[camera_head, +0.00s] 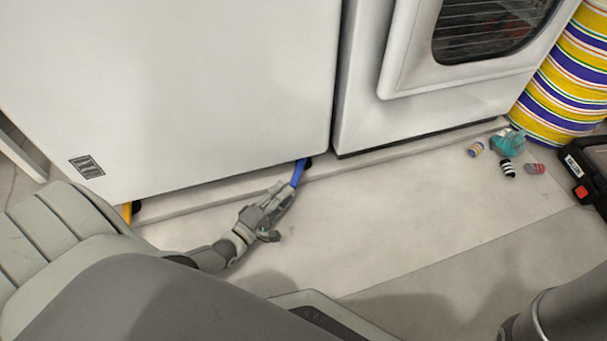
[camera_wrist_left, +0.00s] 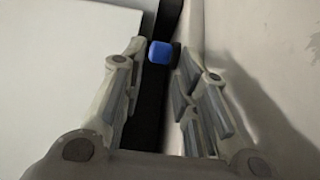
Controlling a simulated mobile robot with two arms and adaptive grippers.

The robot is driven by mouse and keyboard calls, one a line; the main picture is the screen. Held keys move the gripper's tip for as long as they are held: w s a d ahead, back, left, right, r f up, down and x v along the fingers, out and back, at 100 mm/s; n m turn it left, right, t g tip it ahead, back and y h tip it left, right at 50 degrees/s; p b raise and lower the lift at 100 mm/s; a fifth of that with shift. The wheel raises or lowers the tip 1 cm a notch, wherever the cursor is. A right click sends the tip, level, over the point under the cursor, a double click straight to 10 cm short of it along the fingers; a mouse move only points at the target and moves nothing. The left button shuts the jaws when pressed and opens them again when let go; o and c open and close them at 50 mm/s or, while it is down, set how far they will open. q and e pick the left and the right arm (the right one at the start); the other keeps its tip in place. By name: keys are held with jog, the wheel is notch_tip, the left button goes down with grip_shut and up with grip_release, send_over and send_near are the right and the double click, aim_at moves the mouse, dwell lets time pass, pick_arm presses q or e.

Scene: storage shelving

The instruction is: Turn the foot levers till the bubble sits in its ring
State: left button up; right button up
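A blue foot lever (camera_head: 298,172) sticks out from under the right front corner of the large white appliance (camera_head: 180,80). A yellow foot lever (camera_head: 127,212) shows under its left part, partly hidden by my arm. My left gripper (camera_head: 286,190) is low over the floor at the blue lever. In the left wrist view the blue lever's end (camera_wrist_left: 160,52) lies between or just beyond the fingertips (camera_wrist_left: 159,50), which stand apart with narrow gaps beside it; firm contact is not visible. No bubble or ring can be seen. My right gripper is out of view.
A white oven-like appliance (camera_head: 455,105) stands close to the right. Striped tins (camera_head: 565,75), a teal object (camera_head: 508,143), small striped pieces (camera_head: 507,168) and a black case (camera_head: 590,170) are at the far right. The floor (camera_head: 420,215) in front is clear.

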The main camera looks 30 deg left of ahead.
aim_at(300, 169)
pick_arm(q)
jog(key=w+b, duration=0.1)
jog(key=w, duration=0.2)
jog(key=w+b, duration=0.2)
jog(key=w, duration=0.1)
jog(key=w+d+b, duration=0.1)
jog(key=w, duration=0.1)
jog(key=shift+w+f, duration=0.1)
jog(key=shift+w, duration=0.3)
jog(key=shift+w+b, duration=0.3)
jog(key=shift+w, duration=0.2)
grip_shut()
